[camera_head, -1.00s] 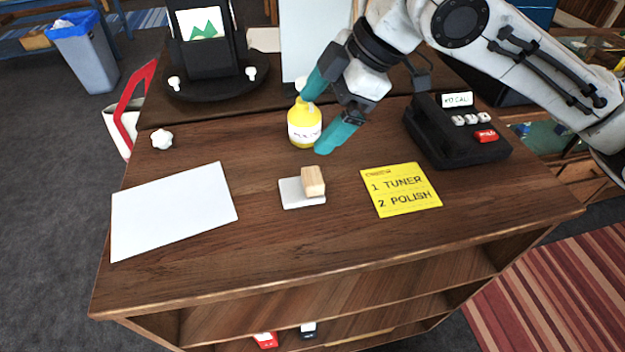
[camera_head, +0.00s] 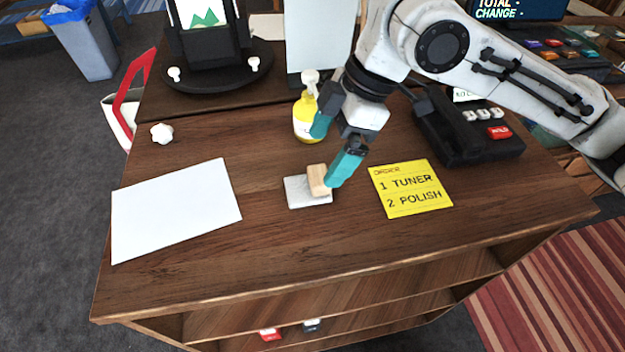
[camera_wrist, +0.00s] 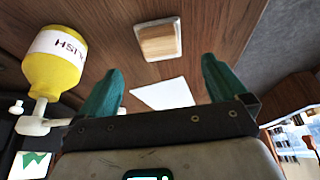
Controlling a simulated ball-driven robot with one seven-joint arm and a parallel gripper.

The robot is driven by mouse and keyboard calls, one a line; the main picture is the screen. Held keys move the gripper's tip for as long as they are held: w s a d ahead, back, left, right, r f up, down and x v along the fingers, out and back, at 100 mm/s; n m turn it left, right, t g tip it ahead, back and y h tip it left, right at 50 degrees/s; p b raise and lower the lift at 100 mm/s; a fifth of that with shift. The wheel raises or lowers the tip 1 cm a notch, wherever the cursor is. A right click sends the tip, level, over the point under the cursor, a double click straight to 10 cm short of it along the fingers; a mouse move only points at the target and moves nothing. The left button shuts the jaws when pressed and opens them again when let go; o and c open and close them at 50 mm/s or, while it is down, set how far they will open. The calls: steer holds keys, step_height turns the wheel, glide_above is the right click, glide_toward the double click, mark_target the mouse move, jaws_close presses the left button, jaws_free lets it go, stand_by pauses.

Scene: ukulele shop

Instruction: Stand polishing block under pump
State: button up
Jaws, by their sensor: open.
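The polishing block is a small wooden block (camera_head: 317,180) on a pale grey pad (camera_head: 297,193) on the counter; in the wrist view the block (camera_wrist: 158,41) lies beyond and between my fingers. The yellow pump bottle (camera_head: 304,122) with a white pump head stands behind the block, partly covered by my gripper; in the wrist view the bottle (camera_wrist: 55,65) is at the left. My gripper (camera_head: 334,149) is open and empty, its teal fingers pointing down. One fingertip is close beside the block's right side in the head view; I cannot tell if it touches.
The counter's front strip is clear.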

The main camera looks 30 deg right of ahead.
mark_target(313, 175)
steer(key=shift+p+x, duration=0.6)
steer(key=shift+x, duration=2.85)
steer(key=shift+s, duration=0.1)
steer(key=c, duration=1.2)
steer(key=shift+c, duration=0.2)
